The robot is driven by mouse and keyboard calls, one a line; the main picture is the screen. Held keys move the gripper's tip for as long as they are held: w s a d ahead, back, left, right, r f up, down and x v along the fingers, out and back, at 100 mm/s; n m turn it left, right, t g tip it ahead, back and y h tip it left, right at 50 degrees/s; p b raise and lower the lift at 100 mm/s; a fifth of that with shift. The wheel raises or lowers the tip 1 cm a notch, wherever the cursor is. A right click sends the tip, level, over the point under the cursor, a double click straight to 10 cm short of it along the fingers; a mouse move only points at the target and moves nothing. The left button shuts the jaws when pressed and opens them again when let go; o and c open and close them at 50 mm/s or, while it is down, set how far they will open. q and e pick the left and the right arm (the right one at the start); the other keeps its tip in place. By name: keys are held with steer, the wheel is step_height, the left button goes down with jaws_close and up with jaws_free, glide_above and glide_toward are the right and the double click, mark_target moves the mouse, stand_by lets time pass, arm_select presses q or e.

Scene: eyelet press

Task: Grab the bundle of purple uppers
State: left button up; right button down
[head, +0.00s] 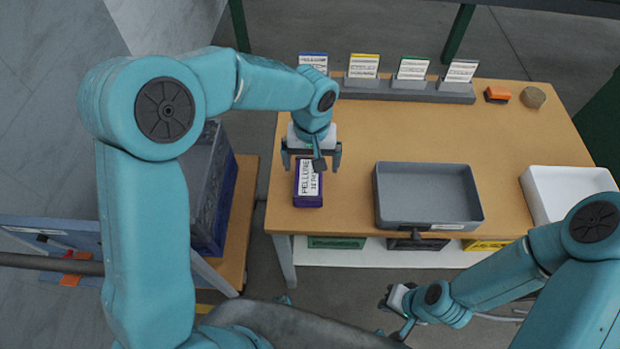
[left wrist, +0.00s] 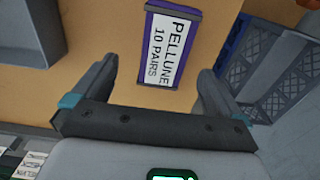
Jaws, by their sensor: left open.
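The bundle of purple uppers (head: 308,196) lies on the left front part of the wooden table, with a white label reading PELLUNE. In the left wrist view the bundle (left wrist: 162,46) shows its label, "PELLUNE 10 PAIRS", just beyond the gap between the fingers. My left gripper (head: 311,164) is open and empty, above the far end of the bundle; its fingers (left wrist: 150,88) stand to either side, apart from it. My right gripper (head: 396,312) is low in front of the table, away from the bundle; its jaws are too small to judge.
A grey tray (head: 428,168) stands right of the bundle, and a white tray (head: 560,178) at the table's right. Label cards (head: 412,69) stand in a rack (head: 440,92) along the back edge. An orange block (head: 497,95) lies back right. A dark blue crate (head: 215,195) stands left of the table.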

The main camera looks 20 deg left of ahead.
mark_target(309, 176)
arm_select(q)
steer(key=shift+s+f, duration=0.2)
steer(key=shift+f, duration=0.55)
steer(key=shift+w+a+f, duration=0.1)
steer(key=shift+a+f, duration=0.05)
steer(key=shift+f, duration=1.2)
steer(key=shift+a+f, duration=0.1)
steer(key=shift+f, duration=1.25)
steer(key=shift+p, duration=0.3)
steer(key=c, duration=1.2)
